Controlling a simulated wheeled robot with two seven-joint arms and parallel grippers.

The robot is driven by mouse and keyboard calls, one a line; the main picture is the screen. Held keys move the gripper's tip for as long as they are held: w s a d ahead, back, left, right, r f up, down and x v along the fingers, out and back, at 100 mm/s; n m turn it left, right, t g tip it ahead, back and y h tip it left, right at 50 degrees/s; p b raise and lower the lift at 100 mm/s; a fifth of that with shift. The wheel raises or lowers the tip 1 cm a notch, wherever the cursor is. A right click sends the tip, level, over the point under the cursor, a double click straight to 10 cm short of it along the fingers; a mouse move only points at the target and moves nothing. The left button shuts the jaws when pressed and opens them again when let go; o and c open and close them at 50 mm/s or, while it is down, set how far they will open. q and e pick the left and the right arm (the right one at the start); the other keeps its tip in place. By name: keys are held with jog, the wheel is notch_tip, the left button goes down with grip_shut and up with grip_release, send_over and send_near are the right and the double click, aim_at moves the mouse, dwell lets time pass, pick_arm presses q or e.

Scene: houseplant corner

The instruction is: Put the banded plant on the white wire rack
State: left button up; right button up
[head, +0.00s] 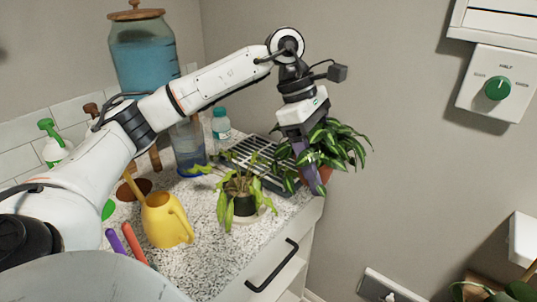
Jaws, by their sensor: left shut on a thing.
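My left gripper (307,160) reaches down from above at the right end of the counter. It is shut on the rim of a terracotta pot (325,173) that holds a leafy plant (343,146) with green, pale-striped leaves, the likely banded plant. The leaves and fingers hide much of the pot. The pot is at the rack's right end, near the counter edge; I cannot tell whether its base touches anything. The wire rack (247,150), with pale bars over a dark tray, lies behind the front plant. My right gripper is out of view.
A yellow watering can (166,220), a clear bottle (221,127), a spray bottle (54,146) and a blue-filled dispenser (144,60) crowd the counter. A drawer handle (272,266) juts out in front.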

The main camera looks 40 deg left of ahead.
pick_arm(q)
jog(key=w+a+r+n+t+y+p, duration=0.1)
jog(key=w+a+n+y, duration=0.25)
jog(key=a+n, duration=0.7)
jog(key=w+a+r+n+t+y+p, duration=0.1)
jog(key=w+a+n+y, duration=0.35)
jog(key=n, duration=0.95)
jog(key=shift+n, duration=0.25)
jog(key=a+f, duration=0.1)
jog(key=f, duration=0.1)
jog(key=s+a+f, duration=0.1)
jog(key=f, duration=0.1)
jog(key=s+a+f, duration=0.1)
jog(key=f, duration=0.1)
jog(key=shift+a+f+p, duration=0.1)
jog(key=shift+a+p, duration=0.25)
jog(key=shift+f, duration=2.1)
jog(key=shift+d, duration=0.1)
jog(key=o, duration=1)
jog(key=shift+f, duration=0.2)
jog(key=shift+c, duration=0.2)
jog(key=o, duration=0.4)
jog(key=shift+o, duration=0.2)
